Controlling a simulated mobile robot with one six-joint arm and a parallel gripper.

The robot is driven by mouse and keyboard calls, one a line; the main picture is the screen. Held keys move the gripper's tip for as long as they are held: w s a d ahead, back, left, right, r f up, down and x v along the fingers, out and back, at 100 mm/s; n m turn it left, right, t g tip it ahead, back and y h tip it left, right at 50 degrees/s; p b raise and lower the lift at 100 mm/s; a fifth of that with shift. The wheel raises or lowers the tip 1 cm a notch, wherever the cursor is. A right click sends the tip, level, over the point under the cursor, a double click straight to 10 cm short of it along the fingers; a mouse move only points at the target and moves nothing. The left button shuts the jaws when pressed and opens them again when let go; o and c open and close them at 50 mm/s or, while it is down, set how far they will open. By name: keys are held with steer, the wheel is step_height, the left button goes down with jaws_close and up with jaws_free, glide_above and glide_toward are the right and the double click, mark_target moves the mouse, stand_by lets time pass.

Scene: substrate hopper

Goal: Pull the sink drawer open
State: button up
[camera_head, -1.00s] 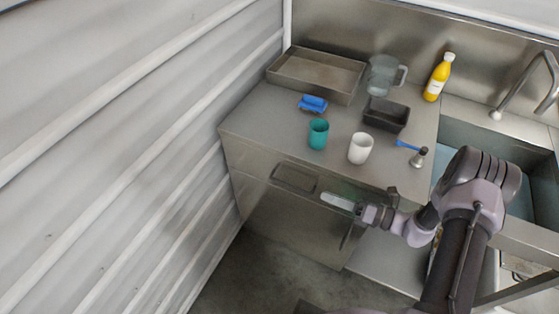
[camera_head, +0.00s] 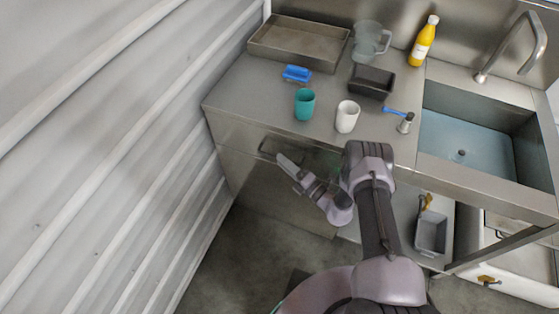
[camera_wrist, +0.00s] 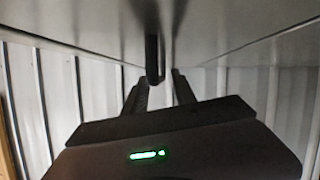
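The drawer front (camera_head: 236,135) is a flat steel panel under the countertop, left of the sink, and it looks closed. Its dark bar handle (camera_head: 264,148) shows in the head view, its right part covered by my gripper. My gripper (camera_head: 283,160) is at the handle's right part, close to the drawer front. In the wrist view, the handle (camera_wrist: 152,60) is a dark bar lined up with the gap between the two fingers of my gripper (camera_wrist: 157,88). The fingers are apart and the gripper is open. I cannot tell whether they touch the handle.
On the counter stand a teal cup (camera_head: 305,104), a white cup (camera_head: 347,116), a black tin (camera_head: 372,80), a steel tray (camera_head: 300,42), a jug (camera_head: 369,40) and a yellow bottle (camera_head: 424,42). The sink (camera_head: 465,140) is at right. A corrugated wall (camera_head: 100,130) bounds the left. Floor is clear below.

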steer(key=shift+x, duration=1.1)
jaws_close()
stand_by(0.6)
